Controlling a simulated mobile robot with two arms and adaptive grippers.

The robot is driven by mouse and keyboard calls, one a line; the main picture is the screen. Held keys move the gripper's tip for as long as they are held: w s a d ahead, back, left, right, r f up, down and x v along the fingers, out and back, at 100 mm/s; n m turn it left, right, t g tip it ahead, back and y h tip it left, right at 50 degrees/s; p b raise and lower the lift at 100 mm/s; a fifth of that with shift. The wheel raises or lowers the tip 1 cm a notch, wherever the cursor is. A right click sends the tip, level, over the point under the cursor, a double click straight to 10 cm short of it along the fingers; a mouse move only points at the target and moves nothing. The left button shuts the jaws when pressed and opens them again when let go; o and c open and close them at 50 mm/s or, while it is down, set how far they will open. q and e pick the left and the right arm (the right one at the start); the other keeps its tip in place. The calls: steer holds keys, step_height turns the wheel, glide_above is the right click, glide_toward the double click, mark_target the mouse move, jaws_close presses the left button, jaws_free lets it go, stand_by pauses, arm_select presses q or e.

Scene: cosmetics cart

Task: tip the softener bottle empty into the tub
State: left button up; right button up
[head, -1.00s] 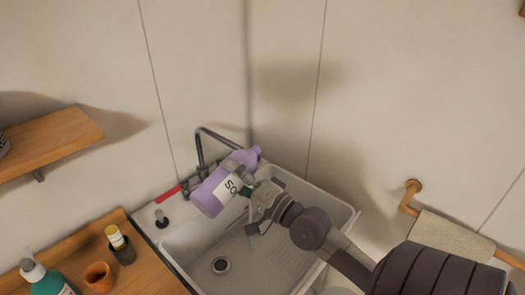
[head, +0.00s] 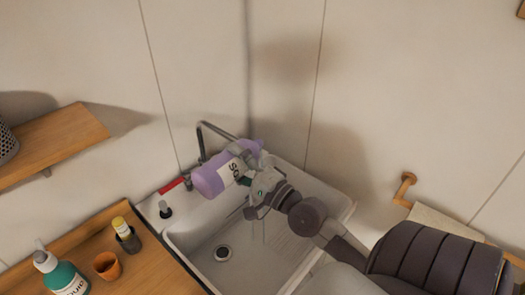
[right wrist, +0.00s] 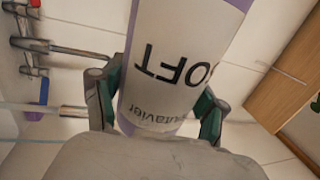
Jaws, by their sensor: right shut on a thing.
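The softener bottle (head: 208,182) is purple with a white label. It lies well over on its side above the white tub (head: 205,238), its broad end to the left and its other end to the right, partly behind my gripper. My right gripper (head: 250,176) is shut around the bottle's middle. In the right wrist view the bottle's label (right wrist: 185,65) fills the middle between the two green-padded fingers (right wrist: 155,105). The bottle's mouth is not clear, and I cannot tell if liquid is flowing. My left gripper is not in view.
A grey faucet (head: 204,133) stands behind the bottle, close to it. A wooden counter (head: 150,270) at lower left holds a teal pump bottle (head: 66,275), an orange cup (head: 107,265) and a dark cup with a yellow item (head: 127,237). A shelf (head: 60,140) juts out at left.

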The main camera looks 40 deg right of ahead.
steer(key=shift+d+r+m+h+p, duration=0.25)
steer(key=shift+r+m+p, duration=0.45)
steer(key=shift+m+p, duration=0.35)
steer(key=shift+d+r+m+h+p, duration=0.1)
steer(key=shift+r+m+h+p, duration=0.15)
steer(key=shift+r+m+p, duration=0.6)
stand_by(1.5)
steer(key=shift+w+d+r+m+h, duration=0.1)
steer(key=shift+d+r+m+h, duration=0.1)
steer(key=shift+m, duration=0.4)
steer(key=shift+d+r+m+h, duration=0.15)
steer(key=shift+r+m+h, duration=0.05)
steer(key=shift+m, duration=0.4)
